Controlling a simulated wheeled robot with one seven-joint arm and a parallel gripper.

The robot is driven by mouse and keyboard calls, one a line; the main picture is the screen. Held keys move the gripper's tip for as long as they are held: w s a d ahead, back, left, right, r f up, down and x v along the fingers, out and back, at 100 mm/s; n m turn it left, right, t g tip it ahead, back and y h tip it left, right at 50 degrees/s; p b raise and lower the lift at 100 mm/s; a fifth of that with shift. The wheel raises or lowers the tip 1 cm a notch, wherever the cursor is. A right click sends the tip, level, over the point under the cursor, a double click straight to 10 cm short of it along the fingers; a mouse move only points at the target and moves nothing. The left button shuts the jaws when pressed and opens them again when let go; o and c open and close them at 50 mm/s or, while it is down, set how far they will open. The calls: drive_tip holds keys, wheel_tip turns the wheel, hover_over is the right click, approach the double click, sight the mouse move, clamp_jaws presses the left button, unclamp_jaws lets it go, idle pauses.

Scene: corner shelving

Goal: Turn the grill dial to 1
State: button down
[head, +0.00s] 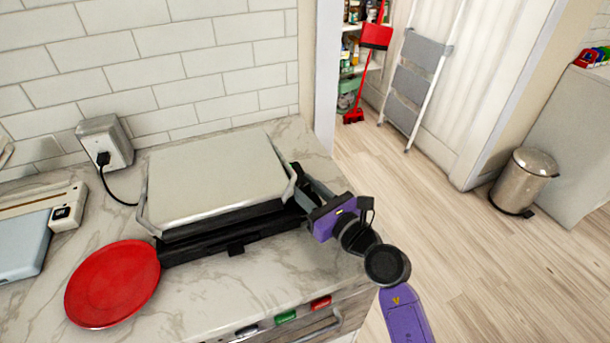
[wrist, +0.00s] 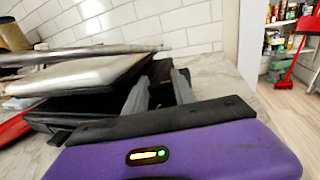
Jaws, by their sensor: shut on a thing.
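The grill (head: 218,183) stands on the marble counter with its pale lid lowered over a black base. It also shows at the left of the wrist view (wrist: 85,78). My gripper (head: 303,186) is at the grill's right side, near the lid handle's right end. In the wrist view its two grey fingers (wrist: 160,80) reach to the black side of the grill. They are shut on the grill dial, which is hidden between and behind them. The dial's marks and setting cannot be read.
A red plate (head: 112,284) lies at the grill's front left. A wall socket (head: 104,145) with a black plug and cord is behind it. A white appliance (head: 62,212) stands at far left. The counter (head: 225,300) before the grill is clear. Floor lies open to the right.

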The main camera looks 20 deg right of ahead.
drive_tip(key=shift+w+a+r+m+t+h+p, duration=0.15)
drive_tip(key=shift+m+h+p, duration=0.65)
drive_tip(key=shift+p, duration=1.15)
drive_tip(key=shift+s+r+m+t+h+p, duration=0.15)
drive_tip(key=shift+r+m+h+p, duration=0.2)
drive_tip(key=shift+h+p, duration=1.15)
drive_tip(key=shift+f+m+p, duration=0.25)
drive_tip(key=shift+p, duration=0.9)
drive_tip(key=shift+f, duration=0.2)
drive_tip(key=c, duration=1)
unclamp_jaws()
drive_tip(key=shift+c, duration=0.2)
drive_tip(key=shift+s, duration=0.1)
drive_tip(key=s, duration=0.6)
drive_tip(key=shift+s+f+b, duration=0.15)
drive_tip(key=shift+s+b, duration=0.05)
drive_tip(key=shift+b, duration=0.2)
drive_tip(key=shift+s, duration=0.65)
